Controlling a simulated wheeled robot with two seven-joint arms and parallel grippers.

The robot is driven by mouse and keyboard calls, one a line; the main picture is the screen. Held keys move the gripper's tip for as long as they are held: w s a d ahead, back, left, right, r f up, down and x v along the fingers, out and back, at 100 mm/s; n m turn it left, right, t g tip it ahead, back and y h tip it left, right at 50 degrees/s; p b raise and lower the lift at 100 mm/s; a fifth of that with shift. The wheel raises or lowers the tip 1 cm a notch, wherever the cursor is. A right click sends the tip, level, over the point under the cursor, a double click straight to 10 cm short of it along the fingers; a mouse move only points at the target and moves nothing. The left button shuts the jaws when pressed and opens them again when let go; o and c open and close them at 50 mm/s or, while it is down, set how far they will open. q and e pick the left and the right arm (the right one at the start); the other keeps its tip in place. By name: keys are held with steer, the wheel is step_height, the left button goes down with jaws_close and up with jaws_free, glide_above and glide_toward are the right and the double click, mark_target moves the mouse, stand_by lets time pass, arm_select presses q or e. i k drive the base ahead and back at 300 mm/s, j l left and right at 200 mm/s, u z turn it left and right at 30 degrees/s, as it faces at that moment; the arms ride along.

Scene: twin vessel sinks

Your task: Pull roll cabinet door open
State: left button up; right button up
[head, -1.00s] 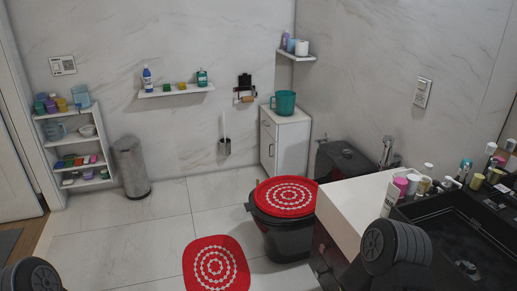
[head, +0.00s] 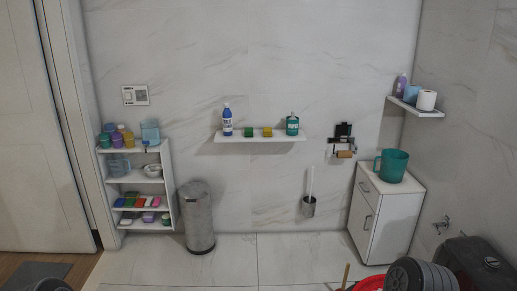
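A small white cabinet (head: 400,222) stands against the back wall at the right of the head view. Its front faces left, with a drawer handle on top and a door handle (head: 368,222) lower down. The door looks closed. Neither of my grippers is in view. Only dark rounded parts of my arms show at the bottom left and bottom right edges.
A grey cylindrical bin (head: 196,218) and a white shelf unit (head: 168,180) stand at the left. A toilet brush (head: 309,206) is left of the cabinet. A black object (head: 478,264) and part of a red round lid (head: 368,284) are at lower right. Tiled floor (head: 255,262) between is clear.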

mark_target(362, 221)
steer(key=i+j, duration=0.1)
steer(key=i, duration=1.25)
steer(key=i+j, duration=0.15)
steer(key=i, duration=0.55)
steer(key=i+z, duration=0.25)
steer(key=z, duration=0.2)
steer(key=i+z, duration=0.4)
steer(key=i+j+z, duration=0.15)
steer(key=z, duration=0.3)
steer(key=i+j+z, duration=0.2)
steer(key=z, duration=0.2)
steer(key=i+j+z, duration=0.2)
steer(key=z, duration=0.25)
steer(key=i+j+z, duration=0.2)
steer(key=j+z, duration=0.25)
steer(key=i+j+z, duration=0.2)
steer(key=z, duration=0.2)
steer(key=j, duration=0.1)
